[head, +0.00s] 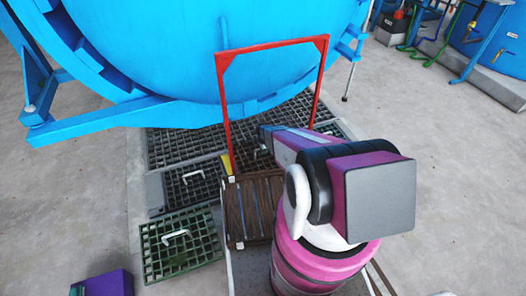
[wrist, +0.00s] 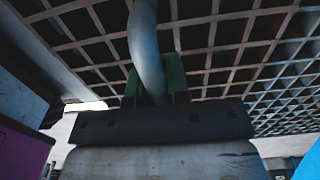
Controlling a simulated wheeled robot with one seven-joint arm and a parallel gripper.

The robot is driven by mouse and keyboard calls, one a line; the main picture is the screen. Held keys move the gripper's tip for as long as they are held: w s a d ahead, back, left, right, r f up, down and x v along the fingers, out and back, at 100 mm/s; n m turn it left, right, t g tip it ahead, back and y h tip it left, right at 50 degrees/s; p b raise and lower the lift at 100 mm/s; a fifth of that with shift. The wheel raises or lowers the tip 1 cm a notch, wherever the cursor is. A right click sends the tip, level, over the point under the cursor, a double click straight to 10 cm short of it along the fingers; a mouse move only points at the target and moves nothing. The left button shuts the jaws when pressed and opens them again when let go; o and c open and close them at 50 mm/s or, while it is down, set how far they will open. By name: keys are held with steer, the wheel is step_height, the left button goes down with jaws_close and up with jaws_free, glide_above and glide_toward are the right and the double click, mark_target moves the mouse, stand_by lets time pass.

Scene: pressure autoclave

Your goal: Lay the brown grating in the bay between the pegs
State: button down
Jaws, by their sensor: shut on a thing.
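My gripper (wrist: 155,88) is shut on the grey bar handle (wrist: 146,45) of a grating. The lattice of this grating (wrist: 225,35) fills the upper part of the wrist view, with brownish-grey bars over dark openings. The held grating is mostly hidden there by my arm and the frame. A dark floor grating with a white handle (head: 193,177) lies to its left. The bay's pegs cannot be made out clearly.
A green grating (head: 155,251) with a white handle lies on the floor at left. The big blue vessel (head: 160,50) and its support (head: 85,129) overhang the back.

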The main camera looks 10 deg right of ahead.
mark_target(263, 156)
steer(key=shift+f, duration=1.95)
stand_by(0.5)
steer(key=c, duration=1)
jaws_free()
step_height(263, 156, up, 11)
steer(key=shift+f, duration=0.1)
steer(key=shift+s, duration=0.1)
steer(key=s+r+n, duration=0.5)
steer(key=s+r, duration=0.2)
steer(key=r, duration=0.5)
steer(key=s+r+n, duration=0.5)
steer(key=s+r, duration=0.2)
steer(key=r, duration=0.5)
steer(key=s+r+n, duration=0.5)
steer(key=s+r, duration=0.3)
steer(key=r, duration=0.4)
steer(key=shift+r+n, duration=0.1)
steer(key=shift+n, duration=0.3)
